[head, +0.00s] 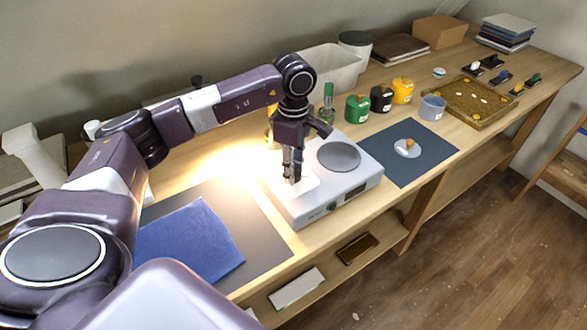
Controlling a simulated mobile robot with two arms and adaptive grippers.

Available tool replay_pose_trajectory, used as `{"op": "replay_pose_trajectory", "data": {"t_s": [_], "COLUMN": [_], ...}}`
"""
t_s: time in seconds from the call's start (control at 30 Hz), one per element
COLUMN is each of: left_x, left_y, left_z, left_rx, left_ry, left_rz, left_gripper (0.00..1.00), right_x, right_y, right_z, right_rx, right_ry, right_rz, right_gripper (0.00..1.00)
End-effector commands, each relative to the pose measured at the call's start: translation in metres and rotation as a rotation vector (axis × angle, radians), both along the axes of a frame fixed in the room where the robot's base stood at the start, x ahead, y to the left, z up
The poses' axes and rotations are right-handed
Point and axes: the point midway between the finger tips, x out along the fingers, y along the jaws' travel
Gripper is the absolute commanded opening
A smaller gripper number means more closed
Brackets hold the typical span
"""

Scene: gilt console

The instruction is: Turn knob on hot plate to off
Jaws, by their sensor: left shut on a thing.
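The hot plate (362,181) is a white box with a round grey heating disc (339,156) on top. It stands at the front of the wooden bench. A small dark greenish knob (332,207) shows on its front face, with a dark display strip to the right. The knob's exact setting is too small to read. My left gripper (292,178) points down over the left part of the hot plate, away from the front knob. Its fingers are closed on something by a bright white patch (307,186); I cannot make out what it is. My right gripper is not in view.
A blue cloth (190,243) lies on a grey mat left of the hot plate. Green (357,108), black, yellow and pale blue (432,107) containers stand behind and right. A dark mat (420,167) bears a small disc-shaped item. A tray (472,101) sits farther right.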

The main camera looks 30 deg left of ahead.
Motion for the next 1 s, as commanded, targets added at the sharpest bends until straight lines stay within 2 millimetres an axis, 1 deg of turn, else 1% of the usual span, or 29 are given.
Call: {"op": "replay_pose_trajectory", "data": {"t_s": [0.1, 0.13, 0.27, 0.53, 0.67, 0.77, 1.0], "left_x": [0.001, 0.001, 0.001, 0.001, 0.001, 0.001, 0.002], "left_y": [0.000, 0.000, 0.000, 0.000, 0.000, 0.000, 0.000], "left_z": [0.001, 0.001, 0.001, 0.001, 0.010, 0.026, 0.078], "left_rx": [0.000, 0.000, -0.001, -0.001, -0.001, -0.001, -0.001], "left_ry": [-0.004, -0.004, -0.003, -0.002, -0.003, -0.005, -0.006], "left_rz": [0.003, 0.003, 0.002, 0.001, 0.000, 0.000, 0.001], "left_gripper": [0.04, 0.31, 0.45, 0.45, 0.45, 0.45, 0.45], "right_x": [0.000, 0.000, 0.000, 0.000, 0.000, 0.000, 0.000], "right_y": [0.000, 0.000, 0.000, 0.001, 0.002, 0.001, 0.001], "right_z": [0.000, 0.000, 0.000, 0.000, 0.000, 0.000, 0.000], "right_rx": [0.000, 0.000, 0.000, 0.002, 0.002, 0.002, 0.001], "right_ry": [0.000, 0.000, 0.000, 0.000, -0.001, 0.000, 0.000], "right_rz": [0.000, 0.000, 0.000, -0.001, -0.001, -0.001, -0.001], "right_gripper": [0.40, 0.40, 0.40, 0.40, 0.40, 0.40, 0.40]}}
